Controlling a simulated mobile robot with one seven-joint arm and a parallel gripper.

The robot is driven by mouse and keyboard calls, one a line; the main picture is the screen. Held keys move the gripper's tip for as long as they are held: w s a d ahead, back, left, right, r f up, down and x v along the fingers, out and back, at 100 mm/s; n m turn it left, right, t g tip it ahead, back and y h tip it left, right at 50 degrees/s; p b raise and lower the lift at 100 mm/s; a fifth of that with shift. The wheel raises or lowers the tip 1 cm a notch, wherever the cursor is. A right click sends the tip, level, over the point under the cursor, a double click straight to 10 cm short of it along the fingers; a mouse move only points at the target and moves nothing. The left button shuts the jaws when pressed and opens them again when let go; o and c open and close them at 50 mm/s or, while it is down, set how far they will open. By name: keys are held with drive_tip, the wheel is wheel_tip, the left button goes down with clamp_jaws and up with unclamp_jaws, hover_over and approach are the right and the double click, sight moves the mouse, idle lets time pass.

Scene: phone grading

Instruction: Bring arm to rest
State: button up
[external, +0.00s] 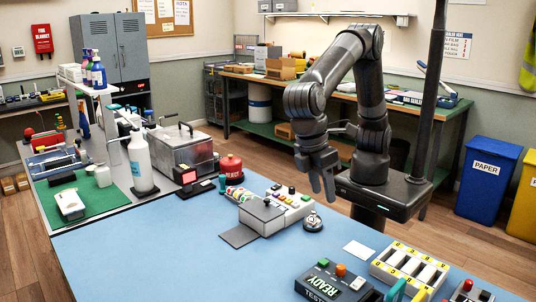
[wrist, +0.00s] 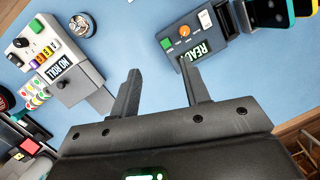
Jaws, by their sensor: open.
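My arm is bent, with the elbow raised high and the forearm coming down toward the table. The gripper touches nothing that I can see.
A grey device (external: 266,215) with a "NO ROLL" display (wrist: 60,68) stands nearby. A tester reading "READY" (external: 325,285) and a tray with white slots (external: 410,266) are at the right front. A small round dial (external: 313,222) lies between. Blue surface shows between the devices.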

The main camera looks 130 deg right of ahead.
drive_tip(key=s+d+r+n+t, duration=0.1)
drive_tip(key=s+d+r+t, duration=0.1)
drive_tip(key=s+d+r, duration=0.5)
drive_tip(key=s+d+r+n+t, duration=0.1)
drive_tip(key=s+d+r+t, duration=0.2)
drive_tip(key=s, duration=0.5)
drive_tip(key=s+d+f+t, duration=0.1)
drive_tip(key=s+d, duration=0.3)
drive_tip(key=s, duration=0.4)
drive_tip(key=s+d+f+n+t+h, duration=0.1)
drive_tip(key=s+d, duration=0.3)
drive_tip(key=s, duration=0.4)
drive_tip(key=shift+f+t+h, duration=0.3)
drive_tip(key=shift+f+t, duration=0.1)
drive_tip(key=shift+f, duration=0.3)
drive_tip(key=shift+s, duration=0.1)
idle(0.4)
